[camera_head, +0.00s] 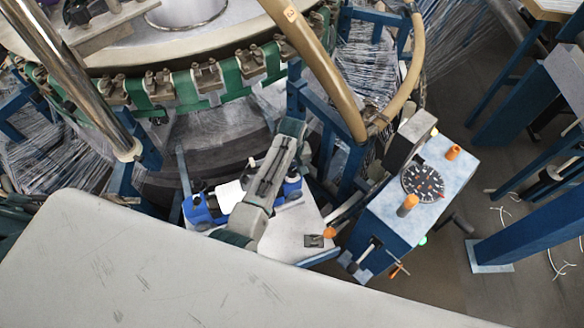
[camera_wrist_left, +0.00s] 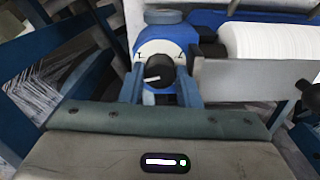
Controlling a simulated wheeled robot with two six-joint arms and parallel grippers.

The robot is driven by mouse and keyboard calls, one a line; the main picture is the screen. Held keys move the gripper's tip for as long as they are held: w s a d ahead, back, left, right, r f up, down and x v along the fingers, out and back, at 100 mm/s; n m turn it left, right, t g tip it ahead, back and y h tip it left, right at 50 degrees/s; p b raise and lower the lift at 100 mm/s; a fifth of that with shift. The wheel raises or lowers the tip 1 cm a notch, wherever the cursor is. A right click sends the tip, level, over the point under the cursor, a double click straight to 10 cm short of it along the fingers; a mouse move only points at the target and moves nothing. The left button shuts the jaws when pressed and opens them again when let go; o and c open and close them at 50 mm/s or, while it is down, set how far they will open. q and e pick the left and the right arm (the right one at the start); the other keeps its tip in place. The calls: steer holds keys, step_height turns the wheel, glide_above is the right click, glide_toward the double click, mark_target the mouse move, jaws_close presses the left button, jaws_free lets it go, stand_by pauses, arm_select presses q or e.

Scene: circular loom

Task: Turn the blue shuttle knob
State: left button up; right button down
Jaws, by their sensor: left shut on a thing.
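The blue shuttle (camera_head: 203,211) lies on a pale plate below the loom ring; my left gripper (camera_head: 270,185) covers part of it in the head view. In the left wrist view the shuttle's blue housing (camera_wrist_left: 165,42) carries a dark round knob (camera_wrist_left: 157,72) with a white pointer line, lying nearly level. Small dark marks flank the knob. The fingers of my left gripper (camera_wrist_left: 161,90) stand on both sides of the knob, shut on it. The fingertips are hidden in the head view. My right gripper is not in view.
A white bobbin (camera_wrist_left: 265,42) lies right of the knob, behind a grey metal bar (camera_wrist_left: 245,78). A blue control box (camera_head: 375,234) with a black dial (camera_head: 422,182) and orange knobs stands right of the plate. Blue loom posts and the green-banded ring (camera_head: 190,92) are close behind.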

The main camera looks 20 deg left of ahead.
arm_select(q)
steer(key=n, duration=1.1)
steer(key=shift+n, duration=0.7)
steer(key=o, duration=0.7)
steer(key=shift+r, duration=0.1)
